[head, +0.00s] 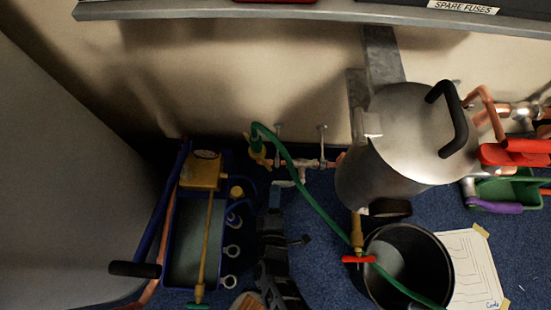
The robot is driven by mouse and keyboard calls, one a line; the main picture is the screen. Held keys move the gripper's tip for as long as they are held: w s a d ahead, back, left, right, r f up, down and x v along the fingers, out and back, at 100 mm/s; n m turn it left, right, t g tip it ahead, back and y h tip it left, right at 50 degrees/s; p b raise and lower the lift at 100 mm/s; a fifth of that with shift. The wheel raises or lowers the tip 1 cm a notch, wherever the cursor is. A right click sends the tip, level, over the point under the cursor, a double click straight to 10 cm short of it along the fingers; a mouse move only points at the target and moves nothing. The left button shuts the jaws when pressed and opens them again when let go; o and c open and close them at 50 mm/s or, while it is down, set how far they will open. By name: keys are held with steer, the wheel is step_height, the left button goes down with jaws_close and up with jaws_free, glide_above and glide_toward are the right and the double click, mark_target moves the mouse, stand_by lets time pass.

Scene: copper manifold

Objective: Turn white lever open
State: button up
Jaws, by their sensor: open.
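A copper and brass pipe assembly (302,164) runs low along the wall in the head view, left of the steel tank. Small pale upright parts rise from it at its left (278,130) and right (322,130). I cannot tell for certain which is the white lever or how it is turned. A green hose (312,197) starts at a yellow fitting (257,150) on the left and runs down to a black bucket (446,268).
A steel tank (415,130) with a black handle crowds the right. A blue tool trolley (170,225) stands at the left. A shelf edge (300,12) crosses the top. Some blue carpet (320,262) is clear.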

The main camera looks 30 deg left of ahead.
steer(key=v, duration=0.3)
steer(key=shift+p, duration=0.4)
steer(key=shift+s, duration=0.1)
